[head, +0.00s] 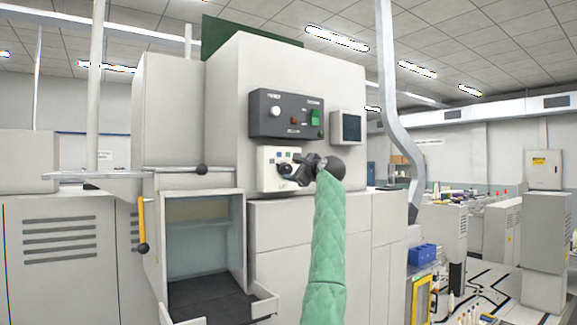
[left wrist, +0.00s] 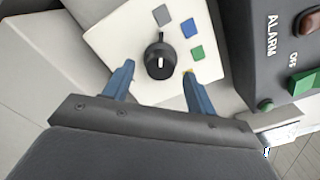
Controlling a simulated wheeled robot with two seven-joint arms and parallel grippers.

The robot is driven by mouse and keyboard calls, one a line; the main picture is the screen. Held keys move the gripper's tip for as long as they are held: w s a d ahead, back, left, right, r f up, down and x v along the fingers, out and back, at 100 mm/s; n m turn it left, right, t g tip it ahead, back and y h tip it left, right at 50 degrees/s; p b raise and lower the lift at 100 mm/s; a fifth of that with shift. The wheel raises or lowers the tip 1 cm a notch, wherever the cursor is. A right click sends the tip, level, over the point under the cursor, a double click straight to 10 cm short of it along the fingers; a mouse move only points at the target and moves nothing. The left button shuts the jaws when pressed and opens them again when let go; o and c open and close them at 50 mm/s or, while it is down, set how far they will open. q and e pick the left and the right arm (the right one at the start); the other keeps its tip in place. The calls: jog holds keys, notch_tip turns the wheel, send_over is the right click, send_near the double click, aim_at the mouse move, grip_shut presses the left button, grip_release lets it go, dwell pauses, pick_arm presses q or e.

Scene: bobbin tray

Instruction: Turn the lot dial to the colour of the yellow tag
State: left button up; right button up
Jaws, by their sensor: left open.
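The lot dial is a black knob (left wrist: 158,60) on a cream plate (left wrist: 120,38); it also shows in the head view (head: 284,168). Around it are a grey patch (left wrist: 161,15), a blue patch (left wrist: 189,28) and a green patch (left wrist: 197,54). A bit of yellow (left wrist: 188,71) shows at the right finger's tip, mostly hidden. My left gripper (left wrist: 158,76) is open, its blue fingers on either side of the knob, apart from it. A pale mark shows on the knob; I cannot tell which patch it points at. No yellow tag is clearly recognisable. My right gripper is out of view.
A dark control box (head: 286,115) with a green switch and red button sits just above the plate. A small screen (head: 346,128) is to its right. Below left is an open bay (head: 204,240) with a dark floor. A yellow-handled lever (head: 142,222) hangs left of it.

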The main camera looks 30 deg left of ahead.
aim_at(289, 169)
pick_arm(q)
jog(key=shift+p+x, duration=0.55)
jog(key=shift+x, duration=0.5)
jog(key=shift+p+x, duration=0.35)
jog(key=shift+x, duration=0.4)
